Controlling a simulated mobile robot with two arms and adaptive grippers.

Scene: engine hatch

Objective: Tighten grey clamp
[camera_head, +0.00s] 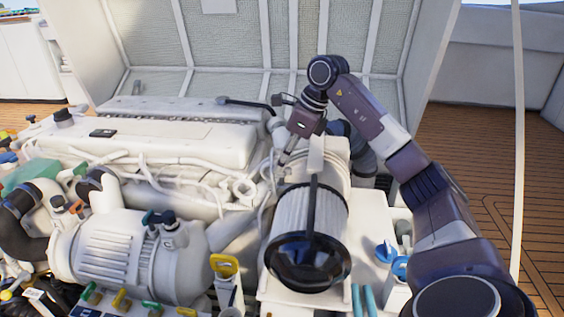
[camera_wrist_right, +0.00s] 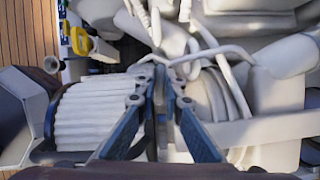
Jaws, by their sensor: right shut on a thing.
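My right gripper (camera_head: 284,158) reaches down from the back to the left side of the ribbed air filter (camera_head: 310,205), near its rear end. In the right wrist view, the gripper's blue-sided fingers (camera_wrist_right: 160,66) are drawn together, between the white pleated filter body (camera_wrist_right: 92,115) on the left and a ribbed pale hose (camera_wrist_right: 215,95) on the right. They are shut on a small part of the grey clamp at that joint. The clamp is mostly hidden behind the fingers, so its tightness cannot be told. My left gripper is out of view.
A white engine block (camera_head: 150,140) with pipes fills the left. A thin white post (camera_head: 517,140) rises at the right. Open wooden deck (camera_head: 470,125) lies beyond.

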